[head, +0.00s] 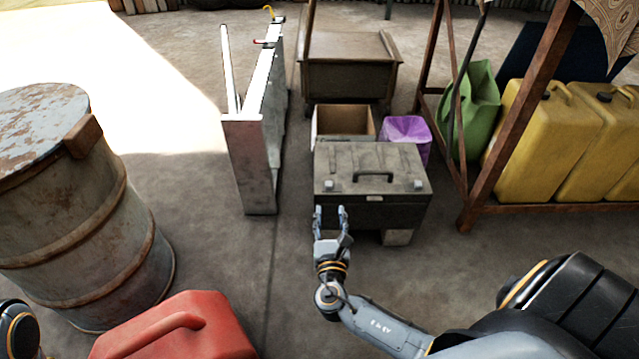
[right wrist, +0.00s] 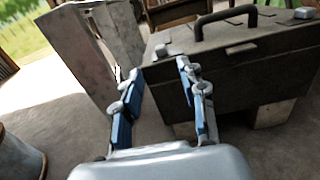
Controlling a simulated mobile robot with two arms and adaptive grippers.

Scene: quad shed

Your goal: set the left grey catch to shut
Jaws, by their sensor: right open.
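A matching right catch (head: 418,184) is at the front right edge. I cannot tell how far the left catch is turned. My right gripper (head: 330,210) is open and empty, just in front of the box's left front, below the left catch in the picture. My left gripper is out of view.
A grey metal frame (head: 250,150) stands left of the box. A cardboard box (head: 342,122) and a purple bin (head: 408,137) are behind it. A rusty barrel (head: 80,215) and red can (head: 175,332) are left, yellow cans (head: 545,130) right.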

